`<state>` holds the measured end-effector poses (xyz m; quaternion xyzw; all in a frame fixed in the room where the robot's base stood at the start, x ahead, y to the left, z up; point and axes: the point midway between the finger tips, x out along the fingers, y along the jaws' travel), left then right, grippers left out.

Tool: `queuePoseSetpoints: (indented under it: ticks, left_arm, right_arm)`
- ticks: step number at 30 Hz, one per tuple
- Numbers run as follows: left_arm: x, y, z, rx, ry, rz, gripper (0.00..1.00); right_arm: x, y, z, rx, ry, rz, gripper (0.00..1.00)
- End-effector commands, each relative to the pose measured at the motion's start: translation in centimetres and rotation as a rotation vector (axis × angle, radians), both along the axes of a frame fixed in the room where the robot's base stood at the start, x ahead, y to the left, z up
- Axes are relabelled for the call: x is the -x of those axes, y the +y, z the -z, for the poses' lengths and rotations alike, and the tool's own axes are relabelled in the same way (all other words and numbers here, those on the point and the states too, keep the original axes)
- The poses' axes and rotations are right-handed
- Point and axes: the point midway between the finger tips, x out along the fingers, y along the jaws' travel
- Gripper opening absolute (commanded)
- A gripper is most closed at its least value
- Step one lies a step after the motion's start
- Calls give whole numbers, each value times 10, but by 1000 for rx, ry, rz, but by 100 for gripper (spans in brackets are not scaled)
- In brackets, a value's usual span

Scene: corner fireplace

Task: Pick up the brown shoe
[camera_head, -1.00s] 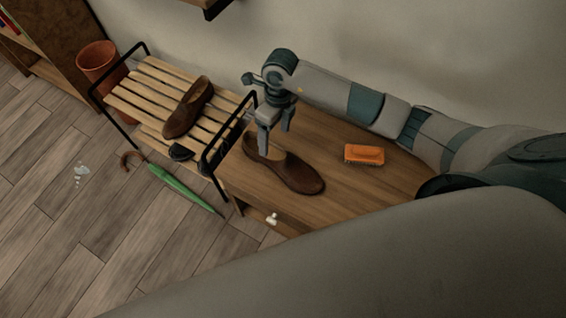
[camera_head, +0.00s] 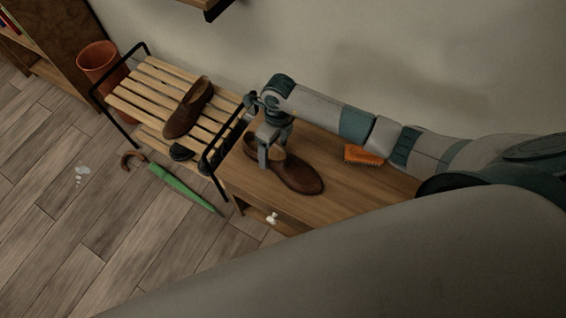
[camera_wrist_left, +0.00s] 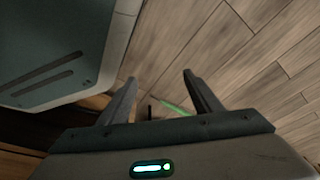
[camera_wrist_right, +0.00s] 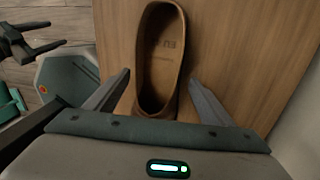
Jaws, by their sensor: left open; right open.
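A brown shoe (camera_head: 302,177) lies on the wooden bench top (camera_head: 240,183). The fingers are open; contact cannot be told. A second brown shoe (camera_head: 187,108) lies on the slatted rack (camera_head: 140,93) to the left. My left gripper (camera_wrist_left: 160,76) is open and empty, with floor beyond it.
An orange brush (camera_head: 362,155) lies on the bench, partly hidden by my right arm. The rack's black frame stands close left of that gripper. A dark shoe (camera_head: 181,153) is under the rack, and a green umbrella (camera_head: 180,187) lies before it. A terracotta pot (camera_head: 97,62) stands behind.

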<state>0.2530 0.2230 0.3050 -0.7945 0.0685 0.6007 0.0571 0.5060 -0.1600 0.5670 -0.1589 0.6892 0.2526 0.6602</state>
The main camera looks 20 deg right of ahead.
Motion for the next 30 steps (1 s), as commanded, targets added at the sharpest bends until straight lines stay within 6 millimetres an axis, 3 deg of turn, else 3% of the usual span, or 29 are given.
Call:
queuePoseSetpoints:
  ticks: [7, 21, 22, 27, 30]
  left_arm:
    - [9, -7, 5, 8, 2, 4, 59]
    - [0, -7, 2, 9, -8, 0, 59]
    - [-1, -6, 2, 8, -10, 0, 59]
    - [-6, -3, 0, 5, -15, 0, 59]
    - [-6, -1, 1, 2, -15, 1, 59]
  right_arm:
    - [2, 2, 23, 1, 1, 0, 76]
    - [2, 3, 24, 1, -1, -1, 76]
    - [2, 3, 24, 1, -1, -1, 73]
    - [2, 2, 24, 1, -1, -1, 33]
    - [2, 3, 23, 0, -1, -1, 33]
